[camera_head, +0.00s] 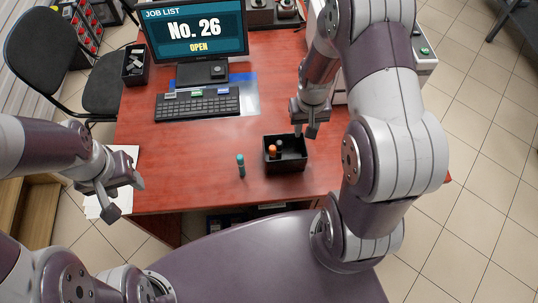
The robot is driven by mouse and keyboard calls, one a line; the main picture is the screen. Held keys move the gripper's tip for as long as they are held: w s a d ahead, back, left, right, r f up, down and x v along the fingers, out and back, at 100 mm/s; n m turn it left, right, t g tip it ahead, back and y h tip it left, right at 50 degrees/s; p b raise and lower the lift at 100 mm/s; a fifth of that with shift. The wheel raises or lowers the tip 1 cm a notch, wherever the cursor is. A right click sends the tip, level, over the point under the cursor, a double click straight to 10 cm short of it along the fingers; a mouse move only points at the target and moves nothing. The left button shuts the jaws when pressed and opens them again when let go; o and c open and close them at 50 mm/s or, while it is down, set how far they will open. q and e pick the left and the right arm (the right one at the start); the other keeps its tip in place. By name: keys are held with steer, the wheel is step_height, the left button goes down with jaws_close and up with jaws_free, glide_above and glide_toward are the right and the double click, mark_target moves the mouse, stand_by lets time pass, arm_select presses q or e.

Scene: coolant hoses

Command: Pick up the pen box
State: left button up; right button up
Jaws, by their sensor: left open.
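A small black open box (285,169) stands on the red-brown desk near its front edge, right of centre. An orange-topped pen (273,151) and a darker item are inside it. My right gripper (305,130) points down at the box's back rim; whether it touches the rim or is open I cannot tell. My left gripper (124,197) is open and empty, over the desk's front left corner, well left of the box. A teal-capped marker (241,166) stands upright on the desk left of the box.
A monitor (196,28) reading "No. 26 OPEN", a keyboard (198,104) and another black box (135,66) with items stand toward the back. White paper (120,166) lies at the left edge. The desk's left middle is clear. A black chair (45,50) stands left.

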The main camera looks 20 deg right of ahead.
mark_target(305, 149)
step_height(305, 149, down, 7)
steer(key=shift+w+d+r+p, duration=0.1)
steer(key=shift+r+p, duration=0.05)
steer(key=shift+p, duration=0.2)
steer(key=f, duration=0.3)
steer(key=f+p, duration=0.1)
steer(key=f, duration=0.1)
steer(key=shift+s+d, duration=0.2)
steer(key=shift+d, duration=0.15)
steer(key=shift+w+f, duration=0.1)
steer(key=shift+f, duration=0.25)
steer(key=shift+r, duration=0.1)
jaws_close()
